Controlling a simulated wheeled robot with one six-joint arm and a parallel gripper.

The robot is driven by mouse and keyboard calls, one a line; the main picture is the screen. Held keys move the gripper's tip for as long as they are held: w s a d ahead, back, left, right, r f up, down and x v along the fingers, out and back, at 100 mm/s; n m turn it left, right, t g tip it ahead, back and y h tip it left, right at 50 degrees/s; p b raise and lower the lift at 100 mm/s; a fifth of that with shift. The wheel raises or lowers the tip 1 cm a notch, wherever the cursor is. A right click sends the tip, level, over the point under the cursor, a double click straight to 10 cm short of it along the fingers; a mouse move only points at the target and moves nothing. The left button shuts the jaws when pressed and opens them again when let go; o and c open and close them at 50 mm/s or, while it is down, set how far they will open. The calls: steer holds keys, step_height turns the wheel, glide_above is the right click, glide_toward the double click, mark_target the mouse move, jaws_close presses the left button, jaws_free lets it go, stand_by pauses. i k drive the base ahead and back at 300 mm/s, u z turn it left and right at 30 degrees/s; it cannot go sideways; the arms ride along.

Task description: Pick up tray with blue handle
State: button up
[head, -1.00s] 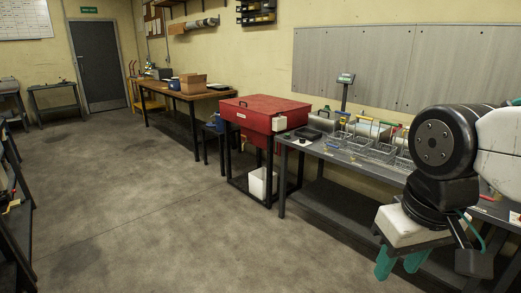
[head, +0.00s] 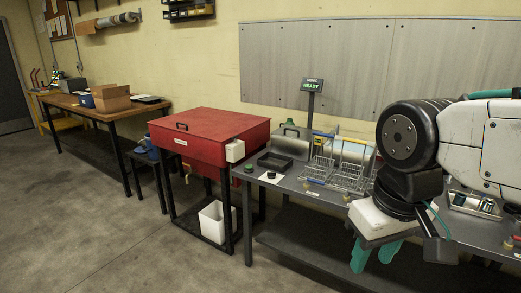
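A wire tray with a blue handle (head: 318,167) stands on the grey bench, at the left end of a row of wire trays.
A red cabinet (head: 208,140) stands left of the bench (head: 290,184). A black shallow tray (head: 275,161) and a post with a green "READY" display (head: 311,84) are on the bench. A white bin (head: 216,220) sits below the cabinet. The floor at front left is clear.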

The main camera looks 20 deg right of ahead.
mark_target(472, 204)
steer(key=z, duration=0.65)
steer(key=i, duration=1.2)
steer(key=z, duration=1)
steer(key=i, duration=0.25)
